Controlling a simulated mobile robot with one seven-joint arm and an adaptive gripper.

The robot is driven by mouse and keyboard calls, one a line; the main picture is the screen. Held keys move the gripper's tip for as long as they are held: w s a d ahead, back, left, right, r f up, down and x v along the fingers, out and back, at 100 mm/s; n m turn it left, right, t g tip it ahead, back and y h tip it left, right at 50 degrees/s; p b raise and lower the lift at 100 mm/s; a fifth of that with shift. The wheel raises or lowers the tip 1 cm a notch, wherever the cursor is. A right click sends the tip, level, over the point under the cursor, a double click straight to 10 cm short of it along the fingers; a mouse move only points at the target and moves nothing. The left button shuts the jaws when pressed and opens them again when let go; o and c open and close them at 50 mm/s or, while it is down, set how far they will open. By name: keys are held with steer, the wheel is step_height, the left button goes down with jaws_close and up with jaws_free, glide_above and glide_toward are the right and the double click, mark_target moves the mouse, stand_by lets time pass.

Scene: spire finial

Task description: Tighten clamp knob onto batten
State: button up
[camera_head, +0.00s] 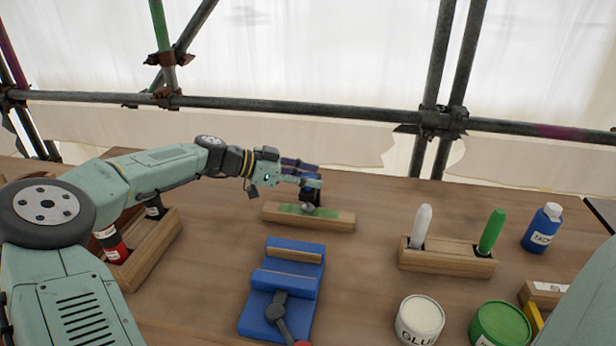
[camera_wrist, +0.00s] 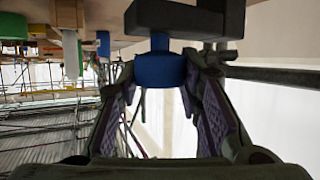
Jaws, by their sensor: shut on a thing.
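The clamp has a dark frame and a blue knob. In the wrist view the blue knob (camera_wrist: 160,70) sits between the fingers of my gripper (camera_wrist: 160,92), which is shut on it. In the head view my gripper (camera_head: 310,180) is over the wooden batten (camera_head: 338,220), which has a green strip on top. The dark clamp (camera_head: 311,197) shows below the fingers at the batten. I cannot tell whether the clamp grips the batten firmly.
A blue vise-like block (camera_head: 262,310) with a dark lever stands in front. A wooden rack (camera_head: 440,262) holds white and green tapered pieces. A blue bottle (camera_head: 542,230), a glue tub (camera_head: 420,320) and a green tub (camera_head: 500,325) stand right. Another wooden holder (camera_head: 160,245) is left. Scaffold poles run behind.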

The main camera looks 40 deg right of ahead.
mark_target(309, 176)
steer(key=m+g+y, duration=0.3)
steer(key=m+g, duration=0.1)
steer(key=shift+d+m+g, duration=0.1)
steer(key=shift+m+g, duration=0.3)
steer(key=shift+m+g+y, duration=0.3)
steer(key=shift+m+y, duration=0.1)
steer(key=o, duration=1.2)
steer(key=shift+r, duration=0.15)
step_height(309, 176, up, 10)
steer(key=shift+f, duration=0.1)
